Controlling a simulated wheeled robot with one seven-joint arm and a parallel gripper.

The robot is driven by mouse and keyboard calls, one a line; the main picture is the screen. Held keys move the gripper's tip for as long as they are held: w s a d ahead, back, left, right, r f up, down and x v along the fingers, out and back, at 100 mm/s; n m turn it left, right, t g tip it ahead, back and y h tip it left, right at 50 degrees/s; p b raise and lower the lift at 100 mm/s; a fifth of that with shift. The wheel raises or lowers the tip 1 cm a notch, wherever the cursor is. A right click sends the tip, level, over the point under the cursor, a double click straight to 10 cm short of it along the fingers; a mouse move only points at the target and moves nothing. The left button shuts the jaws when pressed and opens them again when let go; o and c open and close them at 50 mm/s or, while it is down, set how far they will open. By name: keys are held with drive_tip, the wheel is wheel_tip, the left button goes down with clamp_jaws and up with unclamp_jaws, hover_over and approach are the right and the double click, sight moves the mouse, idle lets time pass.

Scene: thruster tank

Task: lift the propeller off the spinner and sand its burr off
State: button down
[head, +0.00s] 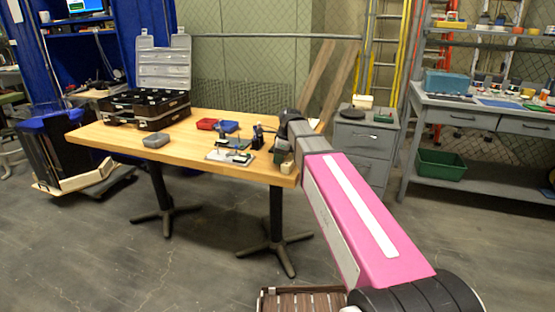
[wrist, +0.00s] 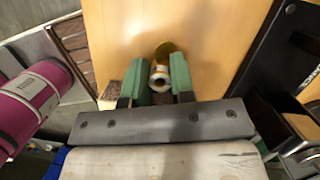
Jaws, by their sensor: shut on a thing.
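My gripper (wrist: 160,62) has green fingers and points down over the wooden table near its right end. It is shut on a small part with a pale round hub (wrist: 160,79) and a brass-yellow piece (wrist: 165,50) beyond it, seemingly the propeller. The fingers hide much of it, and no burr can be made out. In the head view my gripper (head: 280,156) is small and partly hidden by my arm. A pale stand with upright posts (head: 230,156), possibly the spinner, is on the table left of it. A small tan block (head: 287,168) is close by the gripper, near the table edge.
The table's left front is clear. A grey cabinet (head: 362,138) stands behind right.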

drive_tip(key=shift+w, duration=0.15)
drive_tip(key=shift+w+d, duration=0.15)
drive_tip(key=shift+w, duration=0.35)
drive_tip(key=shift+s, duration=0.2)
drive_tip(key=shift+s, duration=0.5)
drive_tip(key=shift+s+a, duration=0.15)
drive_tip(key=shift+a, duration=0.05)
drive_tip(key=shift+s+a, duration=0.15)
drive_tip(key=shift+s, duration=0.35)
drive_tip(key=shift+s, duration=0.15)
drive_tip(key=shift+s+a, duration=0.3)
drive_tip(key=shift+s, duration=0.15)
